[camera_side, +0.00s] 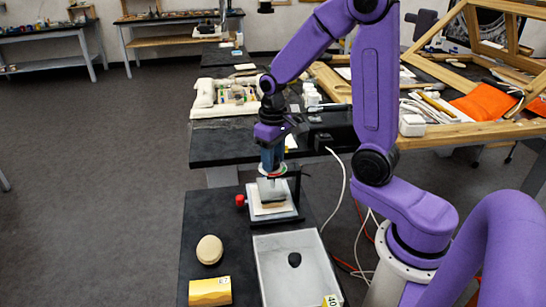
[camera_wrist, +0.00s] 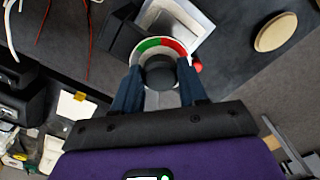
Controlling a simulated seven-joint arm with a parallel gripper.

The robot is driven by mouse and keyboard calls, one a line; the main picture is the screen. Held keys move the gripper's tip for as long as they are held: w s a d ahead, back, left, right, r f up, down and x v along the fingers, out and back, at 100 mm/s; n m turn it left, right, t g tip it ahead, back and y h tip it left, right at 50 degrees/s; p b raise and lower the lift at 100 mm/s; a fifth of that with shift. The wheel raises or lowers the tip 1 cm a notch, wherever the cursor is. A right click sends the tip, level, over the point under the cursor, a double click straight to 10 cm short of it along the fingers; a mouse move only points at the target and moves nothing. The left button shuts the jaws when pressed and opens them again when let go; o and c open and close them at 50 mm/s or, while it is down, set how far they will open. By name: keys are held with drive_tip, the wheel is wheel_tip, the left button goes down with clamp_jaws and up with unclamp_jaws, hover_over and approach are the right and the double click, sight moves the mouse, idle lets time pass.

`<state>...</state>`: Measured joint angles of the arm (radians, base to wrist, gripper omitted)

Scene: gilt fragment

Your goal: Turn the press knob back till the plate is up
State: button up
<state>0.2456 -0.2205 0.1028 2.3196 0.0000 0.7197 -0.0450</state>
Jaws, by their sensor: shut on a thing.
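The small press (camera_side: 285,212) stands on the dark bench, with its white base (camera_side: 258,210) and a grey plate (camera_side: 268,188) over something brown and pale. My gripper (camera_side: 272,170) points down at the top of the press. In the wrist view my gripper (camera_wrist: 160,90) is shut on the black round press knob (camera_wrist: 160,72), one finger on each side. A ring dial (camera_wrist: 150,44) with green, red and white parts surrounds the knob. A red side knob (camera_side: 241,201) sits at the left of the press. I cannot tell the gap under the plate.
Bare bench shows left of the press. A white cable (camera_side: 344,190) hangs at the right.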

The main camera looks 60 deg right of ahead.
drive_tip(key=n, duration=0.4)
drive_tip(key=shift+w+n, duration=0.1)
drive_tip(key=shift+n, duration=0.2)
drive_tip(key=n, duration=0.4)
drive_tip(key=shift+d+n, duration=0.1)
drive_tip(key=shift+n, duration=0.2)
drive_tip(key=n, duration=0.4)
drive_tip(key=shift+n, duration=0.3)
drive_tip(key=shift+w+n, duration=0.1)
drive_tip(key=shift+n, duration=1.8)
drive_tip(key=o, duration=1.1)
drive_tip(key=shift+c, duration=0.2)
drive_tip(key=shift+r, duration=0.1)
wheel_tip(320, 180, up, 17)
drive_tip(key=shift+r, duration=0.15)
